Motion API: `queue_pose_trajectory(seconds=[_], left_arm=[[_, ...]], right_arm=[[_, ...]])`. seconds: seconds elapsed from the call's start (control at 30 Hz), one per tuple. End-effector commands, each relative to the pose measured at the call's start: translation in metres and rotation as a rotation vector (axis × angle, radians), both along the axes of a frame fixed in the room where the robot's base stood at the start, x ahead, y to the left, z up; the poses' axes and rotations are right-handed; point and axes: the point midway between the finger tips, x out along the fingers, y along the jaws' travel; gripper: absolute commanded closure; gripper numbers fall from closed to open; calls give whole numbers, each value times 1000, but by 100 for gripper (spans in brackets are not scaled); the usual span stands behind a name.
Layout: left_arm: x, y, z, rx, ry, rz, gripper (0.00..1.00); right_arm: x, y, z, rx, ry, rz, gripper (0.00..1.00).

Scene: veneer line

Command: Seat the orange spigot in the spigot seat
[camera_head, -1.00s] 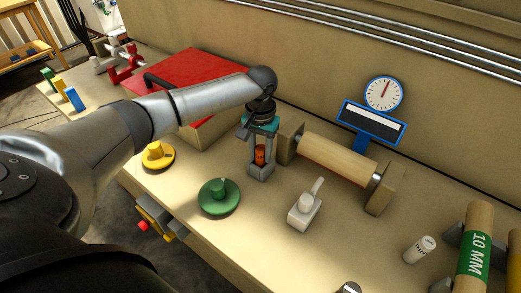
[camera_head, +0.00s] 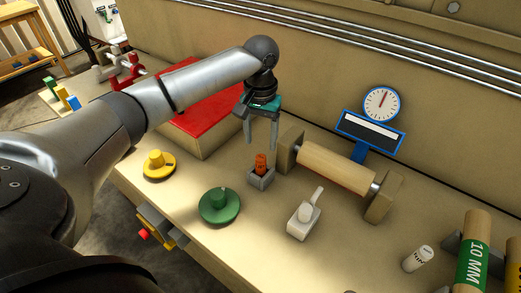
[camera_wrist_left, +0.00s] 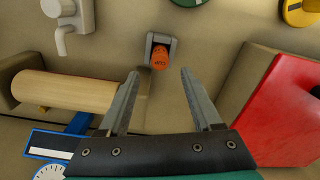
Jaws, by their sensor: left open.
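The orange spigot (camera_head: 261,164) stands upright in the small grey spigot seat (camera_head: 261,180) on the bench. In the left wrist view the orange spigot (camera_wrist_left: 160,58) shows within the grey seat (camera_wrist_left: 172,42), beyond the fingertips. How deep it sits I cannot tell. My left gripper (camera_head: 261,146) is open and empty above the spigot, its fingers pointing down and clear of it. It also shows in the left wrist view (camera_wrist_left: 160,75), with the two fingers spread apart. My right gripper is not in view.
A wooden roller (camera_head: 336,165) between blocks stands right of the seat, with a blue-framed gauge (camera_head: 381,104) behind. A white lever (camera_head: 304,216), green knob (camera_head: 219,205) and yellow knob (camera_head: 158,165) are in front. A red-topped box (camera_head: 205,110) lies left, beneath my left arm.

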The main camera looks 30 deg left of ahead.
Motion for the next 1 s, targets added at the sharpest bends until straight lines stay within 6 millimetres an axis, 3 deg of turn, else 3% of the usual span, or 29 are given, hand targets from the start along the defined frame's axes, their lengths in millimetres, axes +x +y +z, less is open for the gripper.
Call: queue_pose_trajectory(seconds=[0.1, 0.3, 1.0], left_arm=[[0, 0, 21, -1, -1, -1, 34], [0, 0, 36, -1, 0, 0, 34], [0, 0, 36, 0, 2, 0, 34]], right_arm=[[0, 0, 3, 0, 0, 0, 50], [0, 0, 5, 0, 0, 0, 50], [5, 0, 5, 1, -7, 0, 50]])
